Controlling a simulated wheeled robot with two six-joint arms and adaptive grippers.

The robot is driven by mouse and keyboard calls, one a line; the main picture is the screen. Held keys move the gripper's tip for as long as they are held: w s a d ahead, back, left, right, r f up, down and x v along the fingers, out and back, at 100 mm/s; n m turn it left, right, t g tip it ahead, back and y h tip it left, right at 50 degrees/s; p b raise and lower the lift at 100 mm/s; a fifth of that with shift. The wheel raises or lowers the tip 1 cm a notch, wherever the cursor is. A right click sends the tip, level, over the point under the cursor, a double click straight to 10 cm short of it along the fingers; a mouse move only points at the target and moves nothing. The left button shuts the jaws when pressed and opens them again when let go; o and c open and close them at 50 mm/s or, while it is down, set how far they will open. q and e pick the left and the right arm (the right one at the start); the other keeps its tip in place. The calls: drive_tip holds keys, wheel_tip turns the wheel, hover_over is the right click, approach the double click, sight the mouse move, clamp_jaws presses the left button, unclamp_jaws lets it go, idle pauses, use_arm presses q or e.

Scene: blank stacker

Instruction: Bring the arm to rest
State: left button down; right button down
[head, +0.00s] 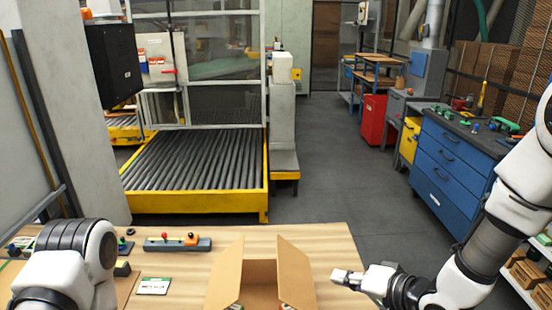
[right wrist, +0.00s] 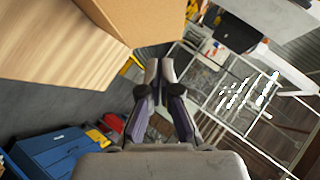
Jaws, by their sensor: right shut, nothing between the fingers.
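My right gripper (head: 347,277) is shut and empty in the head view, to the right of an open cardboard box at the table's right side. It points left toward the box without a visible touch. In the right wrist view its fingers (right wrist: 160,75) are together with nothing between them. My left arm comes in at the lower left of the head view; its gripper is not in view.
The cardboard box (head: 227,274) stands with flaps up on the wooden table (head: 335,238); it also shows in the right wrist view (right wrist: 160,18). A control bar (head: 177,244) and a white-green card (head: 153,286) lie left. A blue cabinet (head: 452,160) stands right. Floor between is clear.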

drive_tip(key=s+d+f+g+h, duration=0.1)
drive_tip(key=s+f+g, duration=0.1)
drive_tip(key=s+f, duration=0.45)
drive_tip(key=s+f+m+g+h+b, duration=0.1)
drive_tip(key=s+f+g, duration=0.15)
drive_tip(key=f, duration=0.75)
drive_tip(key=s+d+f+g+h, duration=0.1)
drive_tip(key=s+f+g, duration=0.1)
drive_tip(key=s+f, duration=0.45)
drive_tip(key=s+d+f+n+g+h, duration=0.3)
drive_tip(key=s+d+f+n, duration=0.3)
drive_tip(key=s+f, duration=0.2)
drive_tip(key=shift+s+f+h+b, duration=0.15)
drive_tip(key=shift+s+h+b, duration=0.15)
drive_tip(key=shift+s+h, duration=0.4)
